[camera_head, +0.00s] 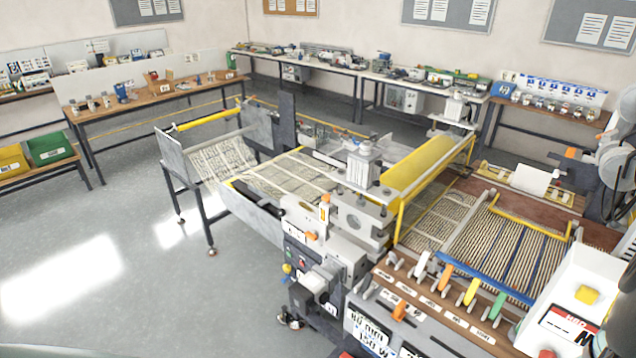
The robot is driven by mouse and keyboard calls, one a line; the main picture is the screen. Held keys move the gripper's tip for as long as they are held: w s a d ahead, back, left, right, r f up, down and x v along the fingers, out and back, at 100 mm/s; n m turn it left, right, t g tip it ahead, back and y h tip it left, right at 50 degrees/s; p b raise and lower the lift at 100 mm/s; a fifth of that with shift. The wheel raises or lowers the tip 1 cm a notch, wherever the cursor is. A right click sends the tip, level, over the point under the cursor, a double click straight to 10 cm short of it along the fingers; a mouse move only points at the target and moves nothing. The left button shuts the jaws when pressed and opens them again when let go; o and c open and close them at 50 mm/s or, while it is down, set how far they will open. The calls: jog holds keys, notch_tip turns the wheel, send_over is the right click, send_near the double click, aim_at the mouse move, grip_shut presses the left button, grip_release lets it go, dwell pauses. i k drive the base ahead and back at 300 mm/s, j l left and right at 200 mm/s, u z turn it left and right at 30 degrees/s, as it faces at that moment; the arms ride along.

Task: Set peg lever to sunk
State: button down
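A row of levers with coloured handles stands on the wooden front panel (437,304) of the machine: a white lever (427,268), an orange lever (446,274), a yellow lever (471,291) and a green lever (497,305). Small white labels lie in front of them, too small to read, so I cannot tell which is the peg lever or its setting. Another orange handle (400,311) sits lower on the front edge. Grey rounded arm links show at the right edge. A dark part beside them looks like my gripper (574,168), apart from the levers; its fingers are unclear.
Behind the levers lies a slatted bed (510,250) with a blue front bar and yellow rear bar. A yellow roller (418,165) stands left of it. A white control box (575,300) rises at right. Open grey floor (100,230) lies left; benches line the walls.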

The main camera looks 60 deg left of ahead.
aim_at(447, 276)
jog(key=i+j+z, duration=0.1)
jog(key=i+j, duration=0.95)
jog(key=j, duration=0.1)
